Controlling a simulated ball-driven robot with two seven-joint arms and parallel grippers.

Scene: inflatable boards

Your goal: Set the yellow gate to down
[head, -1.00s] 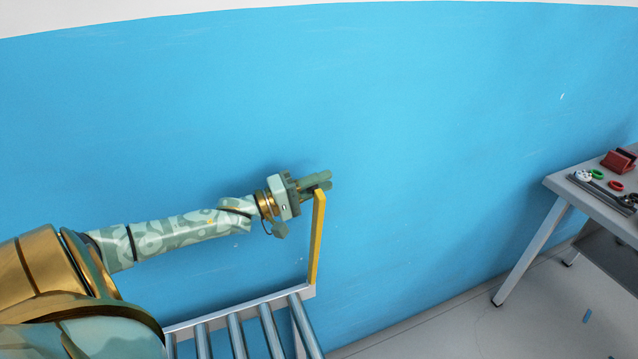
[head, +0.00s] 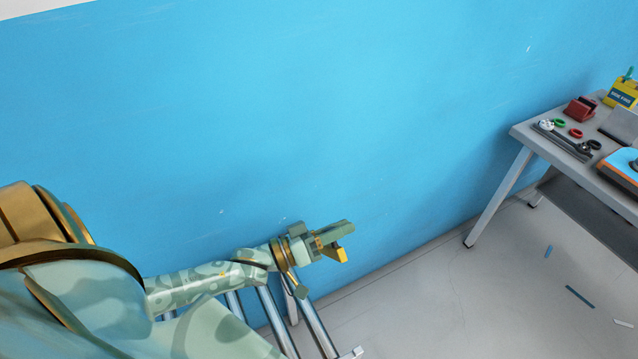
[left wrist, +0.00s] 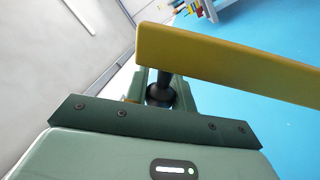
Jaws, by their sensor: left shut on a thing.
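The yellow gate (head: 341,255) shows in the head view only as a short yellow piece at my left gripper's fingers. The rest of it is hidden behind the gripper and arm. My left gripper (head: 335,240) is shut on the gate, low above the roller conveyor's end. In the left wrist view the gate (left wrist: 225,62) is a long yellow bar crossing the picture from upper middle to the right edge, in front of the gripper body. Its exact angle to the conveyor cannot be told. My right gripper is not in view.
The roller conveyor (head: 314,327) lies below my left arm, partly covered by it. A blue wall (head: 250,110) stands behind. A grey table (head: 525,131) with tools and small parts is at the right. The floor between is mostly free, with a few scraps.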

